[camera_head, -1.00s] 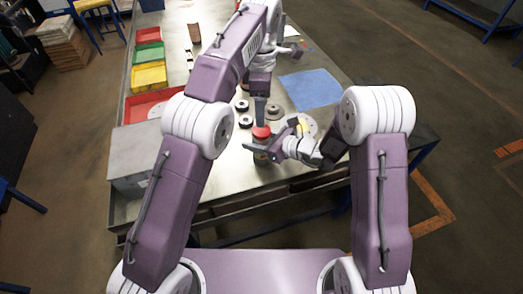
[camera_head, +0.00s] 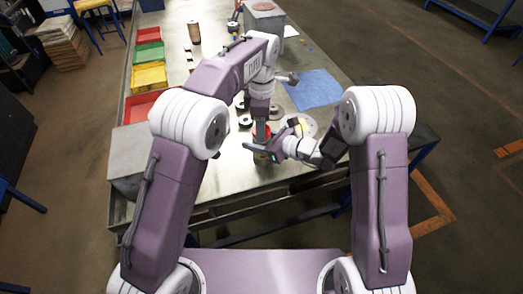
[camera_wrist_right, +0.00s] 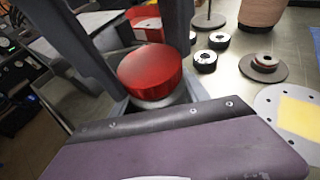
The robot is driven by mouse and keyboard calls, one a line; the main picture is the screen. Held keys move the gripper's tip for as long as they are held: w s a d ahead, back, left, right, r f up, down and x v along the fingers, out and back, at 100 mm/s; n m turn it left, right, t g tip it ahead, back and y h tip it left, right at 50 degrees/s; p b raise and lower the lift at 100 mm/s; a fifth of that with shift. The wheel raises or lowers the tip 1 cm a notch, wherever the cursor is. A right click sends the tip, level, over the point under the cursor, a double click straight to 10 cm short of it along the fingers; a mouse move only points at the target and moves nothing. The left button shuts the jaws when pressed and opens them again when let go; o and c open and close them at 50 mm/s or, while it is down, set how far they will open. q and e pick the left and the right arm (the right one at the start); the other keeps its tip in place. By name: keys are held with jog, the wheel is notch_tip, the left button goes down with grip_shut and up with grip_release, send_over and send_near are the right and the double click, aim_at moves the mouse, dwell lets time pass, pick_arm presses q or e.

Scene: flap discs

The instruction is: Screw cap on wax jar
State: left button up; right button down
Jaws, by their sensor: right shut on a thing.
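The wax jar (camera_head: 259,158) stands upright near the table's front edge, mostly hidden by my right gripper (camera_head: 262,150), which is shut on it. The red cap (camera_wrist_right: 150,72) sits on top of the jar in the right wrist view; its red edge also shows in the head view (camera_head: 268,130). I cannot tell how far it is threaded. My left gripper (camera_head: 261,133) points straight down over the jar. In the right wrist view its two dark fingers stand on either side of the cap; whether they touch it is unclear.
Several small dark discs (camera_head: 245,121) lie just behind the jar. A disc with a yellow centre (camera_head: 304,126) lies to the right, before a blue mat (camera_head: 312,89). A grey box (camera_head: 128,160) and coloured bins (camera_head: 149,76) line the left side.

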pick_arm(q)
jog(key=c, duration=0.6)
jog(key=m, duration=0.9)
jog(key=shift+m, duration=0.3)
jog(key=m, duration=0.6)
jog(key=shift+m, duration=0.4)
jog(key=o, duration=1.5)
jog(key=shift+r, duration=2.25)
